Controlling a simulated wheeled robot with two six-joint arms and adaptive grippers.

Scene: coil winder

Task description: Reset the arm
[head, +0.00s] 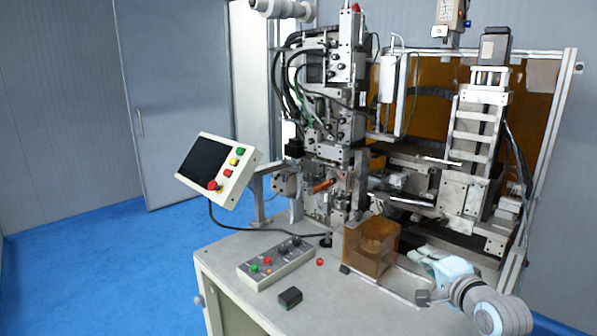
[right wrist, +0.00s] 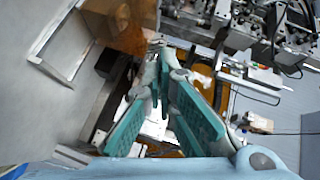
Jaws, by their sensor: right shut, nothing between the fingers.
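My right arm (head: 490,312) comes in at the lower right of the head view. Its pale gripper (head: 440,263) is over the right part of the table, beside the amber box (head: 370,246) and in front of the winder. In the right wrist view the teal-padded fingers of the right gripper (right wrist: 160,72) come together near the top middle. They are shut with nothing held. My left gripper shows in neither view.
The coil winder (head: 330,120) stands at the back of the table (head: 330,300). A button box (head: 275,258) and a small black block (head: 290,297) lie toward the front. A tilted control panel (head: 215,170) stands at left. Blue floor (head: 90,260) is clear.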

